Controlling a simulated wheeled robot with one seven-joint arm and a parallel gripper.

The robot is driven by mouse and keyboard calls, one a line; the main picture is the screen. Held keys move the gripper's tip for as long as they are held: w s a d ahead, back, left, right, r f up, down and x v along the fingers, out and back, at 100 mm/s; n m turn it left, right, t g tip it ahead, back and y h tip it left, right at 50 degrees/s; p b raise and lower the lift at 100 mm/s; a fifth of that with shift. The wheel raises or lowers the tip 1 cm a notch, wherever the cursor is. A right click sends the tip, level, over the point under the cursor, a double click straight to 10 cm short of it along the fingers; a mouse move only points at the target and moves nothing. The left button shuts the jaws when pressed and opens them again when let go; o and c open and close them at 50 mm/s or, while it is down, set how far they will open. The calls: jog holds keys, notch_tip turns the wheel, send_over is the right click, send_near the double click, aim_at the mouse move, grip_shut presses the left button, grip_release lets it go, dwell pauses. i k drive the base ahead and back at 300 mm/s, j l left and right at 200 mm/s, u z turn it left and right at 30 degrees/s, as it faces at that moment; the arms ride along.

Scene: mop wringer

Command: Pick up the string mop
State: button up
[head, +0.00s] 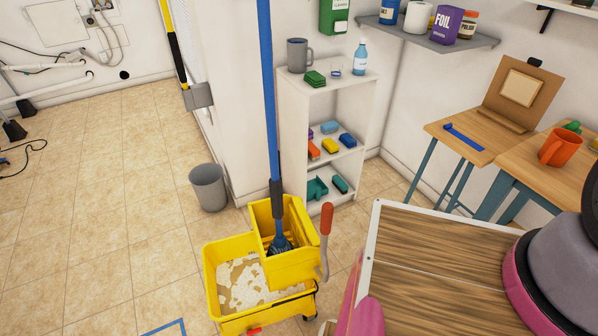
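The string mop (270,110) stands nearly upright, with a long blue handle that runs out of the top of the picture. A dark grey collar joins the handle to a dark blue head, which sits down in the wringer (266,212) of the yellow mop bucket (212,270). Much of the mop head is hidden by the wringer walls. The bucket holds pale, foamy-looking water, and a lever with a red grip (326,220) rises at its right side. My gripper is not in view.
A grey bin (208,188) stands behind and left of the bucket. A white shelf (301,150) with small items stands behind the mop. A wood-topped surface (425,280) lies close at right, before two work tables. Tiled floor at left is largely clear.

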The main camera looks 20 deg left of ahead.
aim_at(280, 245)
jog(key=u, duration=0.95)
